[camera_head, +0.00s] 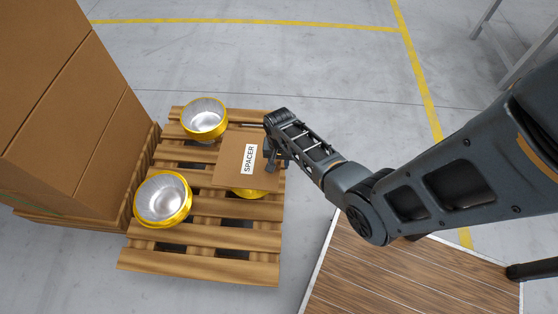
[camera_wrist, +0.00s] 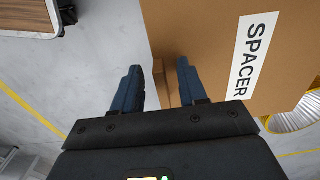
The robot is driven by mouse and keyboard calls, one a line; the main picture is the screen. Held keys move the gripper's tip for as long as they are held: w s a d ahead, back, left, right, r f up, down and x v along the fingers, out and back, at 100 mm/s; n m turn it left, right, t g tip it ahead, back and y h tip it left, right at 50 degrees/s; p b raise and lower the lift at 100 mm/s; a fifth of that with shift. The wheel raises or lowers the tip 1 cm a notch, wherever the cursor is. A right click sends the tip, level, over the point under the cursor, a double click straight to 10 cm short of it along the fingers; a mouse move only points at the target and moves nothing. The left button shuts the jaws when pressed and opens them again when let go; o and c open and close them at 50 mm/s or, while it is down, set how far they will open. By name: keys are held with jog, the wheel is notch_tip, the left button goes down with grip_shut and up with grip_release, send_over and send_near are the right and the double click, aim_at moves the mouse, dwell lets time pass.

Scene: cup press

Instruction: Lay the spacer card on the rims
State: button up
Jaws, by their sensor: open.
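The spacer card (camera_head: 229,165) is a brown square with a white SPACER label, over the right part of the pallet. It covers most of one yellow-rimmed cup (camera_head: 249,193); whether it rests on that rim is hidden. Two other silver cups with yellow rims, one at the back (camera_head: 204,117) and one at the front left (camera_head: 163,197), are open and uncovered. My gripper (camera_head: 270,158) is at the card's right edge. In the wrist view its open fingers (camera_wrist: 156,72) stand either side of a small brown tab at the card's edge (camera_wrist: 215,65), with gaps visible.
The cups stand on a slatted wooden pallet (camera_head: 205,251). Tall cardboard boxes (camera_head: 65,100) rise close at the left. A wood-topped table (camera_head: 410,275) is at the lower right. Grey floor with yellow lines (camera_head: 250,22) lies open behind the pallet.

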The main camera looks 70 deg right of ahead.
jog(key=shift+r, duration=0.1)
notch_tip(320, 180, up, 12)
jog(key=p, duration=0.4)
jog(key=s+a+r+n+t+h, duration=0.1)
jog(key=s+a+r+n+t, duration=0.3)
jog(key=a, duration=0.4)
jog(key=s+a+r+n+t+h, duration=0.1)
jog(key=s+a+n+t, duration=0.2)
jog(key=s+a, duration=0.35)
jog(key=s+a+r+n+t, duration=0.2)
jog(key=s+r, duration=0.1)
jog(key=r, duration=0.6)
jog(key=s+a+r+n+t+y, duration=0.1)
jog(key=s+a+r+n+t, duration=0.2)
jog(key=r, duration=0.6)
jog(key=s+a+r+n+t+y, duration=0.1)
jog(key=s+a+r+n+t, duration=0.1)
jog(key=r, duration=0.8)
jog(key=shift+s+a+t, duration=0.5)
jog(key=shift+s, duration=0.15)
